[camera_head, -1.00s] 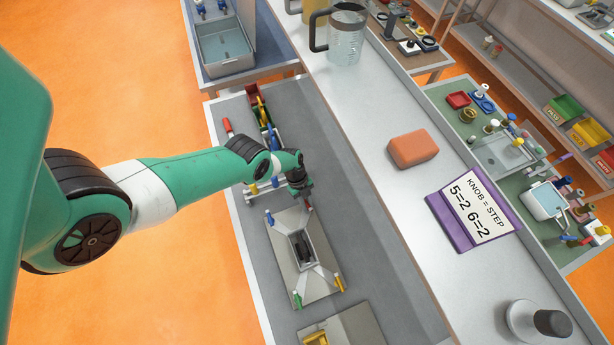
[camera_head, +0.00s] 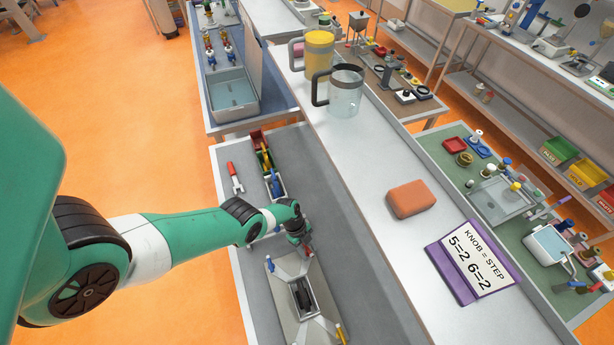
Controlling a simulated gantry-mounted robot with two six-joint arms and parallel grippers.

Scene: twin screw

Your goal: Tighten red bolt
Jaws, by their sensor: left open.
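A light grey fixture plate (camera_head: 277,298) lies on the grey workbench, with a dark slot in its raised middle. A blue bolt (camera_head: 270,265) stands at its far left corner and a yellow bolt (camera_head: 340,335) at its near right corner. My left gripper (camera_head: 308,251) points down at the far right corner, with its jaws open. A small red part, the red bolt, shows at the fingertips; the gripper mostly hides it, and I cannot tell whether they touch. My right gripper is out of view.
A red-handled wrench (camera_head: 235,177) and a bin rack (camera_head: 262,155) lie beyond the fixture. On the raised shelf at right are an orange block (camera_head: 411,199), a purple-framed sign (camera_head: 472,262) and a clear jug (camera_head: 346,92). Bare bench lies right of the fixture.

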